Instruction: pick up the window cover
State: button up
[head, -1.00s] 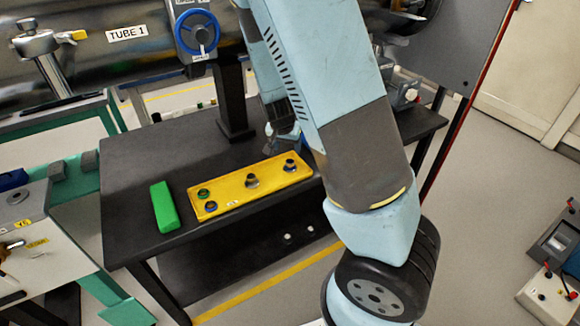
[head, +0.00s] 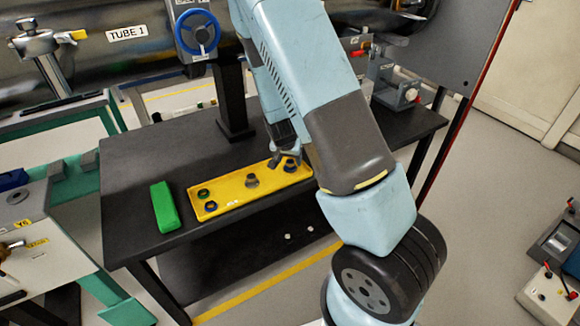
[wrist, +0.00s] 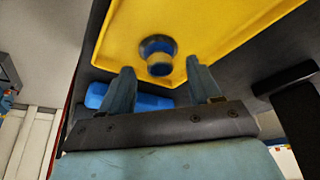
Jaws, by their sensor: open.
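A yellow tray (head: 228,198) lies on the black table with several small round parts on it. One round part (head: 290,166) stands at its right end, by my gripper (head: 285,160). I cannot tell for certain which part is the window cover. In the wrist view, a round grey part with a blue side (wrist: 158,55) stands on the yellow tray (wrist: 215,40), just beyond the open fingertips of my gripper (wrist: 160,76) and roughly centred between them. The fingers look apart from it. Another round part (head: 251,181) and two ringed ones (head: 203,194) (head: 211,206) stand farther left.
A green block (head: 164,207) lies on the table (head: 135,165) left of the tray. A dark post (head: 233,100) rises behind the tray under the large tube (head: 110,60). A metal fixture (head: 395,88) stands at the table's right end. A blue object (wrist: 150,103) shows behind the fingers.

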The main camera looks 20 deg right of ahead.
jog(key=shift+x, duration=1.2)
grip_shut()
